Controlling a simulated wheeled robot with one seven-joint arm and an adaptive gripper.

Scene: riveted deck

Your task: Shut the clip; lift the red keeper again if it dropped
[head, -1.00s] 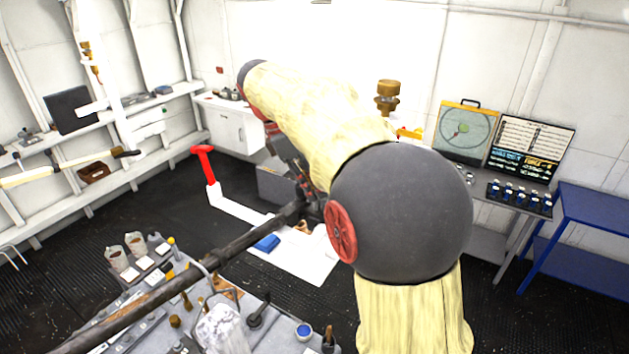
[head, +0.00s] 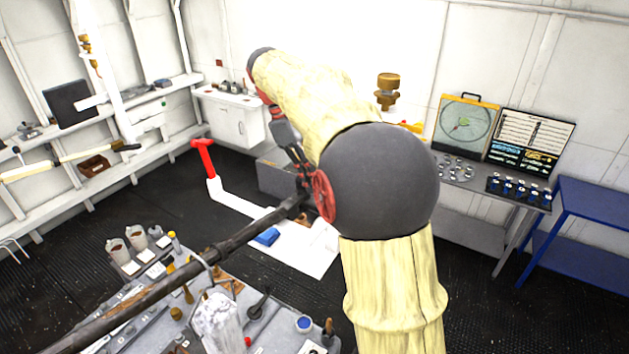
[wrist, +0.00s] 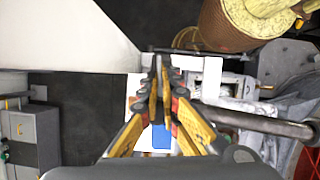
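A bright red handle (head: 205,157) rises from the end of a white angled bar (head: 238,208) on the floor, left of my arm. I cannot tell for sure whether this is the keeper. No clip can be made out clearly. My gripper (head: 302,178) points downward by the far end of a long dark pole (head: 235,240), partly hidden by my arm; I cannot tell whether they touch. In the wrist view the yellow-sided fingers (wrist: 160,78) converge with their tips together and nothing visible between them. The pole (wrist: 262,122) passes to their right.
A cluttered grey bench (head: 270,330) with cups and tools fills the lower left. A console (head: 470,175) and blue table (head: 595,205) stand right; a white cabinet (head: 235,125) stands behind.

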